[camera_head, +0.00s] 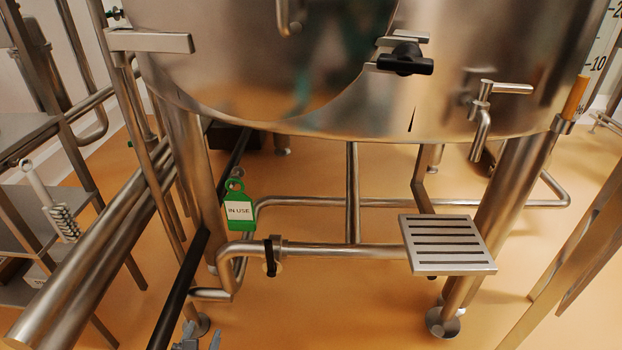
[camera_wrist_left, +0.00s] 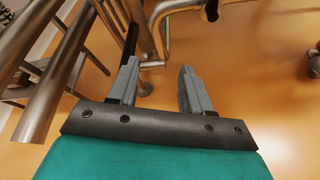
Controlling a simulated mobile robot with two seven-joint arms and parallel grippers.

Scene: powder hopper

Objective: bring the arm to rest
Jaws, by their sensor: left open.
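My left gripper (camera_head: 198,340) shows only at the bottom edge of the head view, low and left of centre, with its grey fingertips pointing up. In the left wrist view, my left gripper (camera_wrist_left: 160,85) has its two grey fingers spread apart with nothing between them but orange floor. Its left finger overlaps a dark bar and a steel leg in that picture; I cannot tell whether it touches either. My right gripper is in neither view.
A large steel hopper (camera_head: 290,100) stands on legs ahead. A green "IN USE" tag (camera_head: 239,212) hangs near steel pipes. A slotted step (camera_head: 447,243) is at right. Thick rails (camera_head: 90,270) and a shelf rack (camera_head: 25,130) crowd the left. Orange floor (camera_head: 340,310) is clear at front centre.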

